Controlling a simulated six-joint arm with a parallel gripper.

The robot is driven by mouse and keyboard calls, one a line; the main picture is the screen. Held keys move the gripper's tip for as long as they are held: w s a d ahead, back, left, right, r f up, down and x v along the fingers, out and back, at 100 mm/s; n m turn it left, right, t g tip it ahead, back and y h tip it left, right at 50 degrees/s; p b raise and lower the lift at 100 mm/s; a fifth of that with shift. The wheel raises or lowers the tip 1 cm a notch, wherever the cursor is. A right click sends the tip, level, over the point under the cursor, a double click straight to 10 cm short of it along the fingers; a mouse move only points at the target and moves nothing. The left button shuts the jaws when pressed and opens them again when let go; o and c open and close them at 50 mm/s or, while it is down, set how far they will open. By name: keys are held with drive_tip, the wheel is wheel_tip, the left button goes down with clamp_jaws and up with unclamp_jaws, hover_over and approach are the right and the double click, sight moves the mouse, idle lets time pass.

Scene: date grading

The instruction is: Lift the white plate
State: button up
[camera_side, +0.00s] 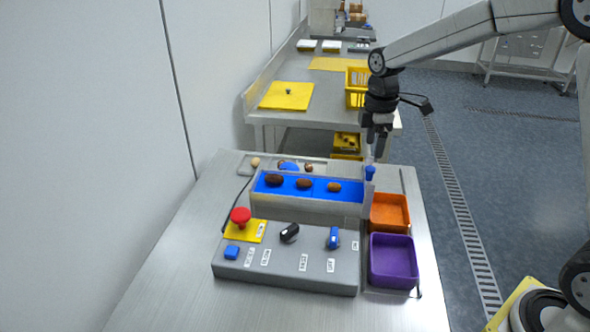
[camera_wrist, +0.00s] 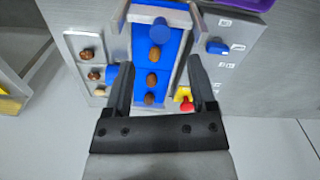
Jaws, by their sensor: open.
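A pale, whitish plate (camera_wrist: 140,15) crosses one end of the blue-floored channel in the wrist view, with a round blue knob (camera_wrist: 160,31) by it. In the side view the blue knob (camera_side: 370,173) stands at the channel's right end, and the plate is hard to make out there. My gripper (camera_side: 377,150) hangs just above that end, pointing down.
Several brown dates (camera_side: 304,184) lie in a row on the blue channel. A grey control box (camera_side: 285,262) with a red button (camera_side: 240,216) stands in front. An orange bin (camera_side: 390,198) and a purple bin (camera_side: 393,240) sit right of the channel. The table's left front is clear.

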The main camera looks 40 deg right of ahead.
sight(370, 168)
drive_tip(key=shift+f, duration=3.8)
clamp_jaws()
drive_tip(key=shift+r, duration=0.1)
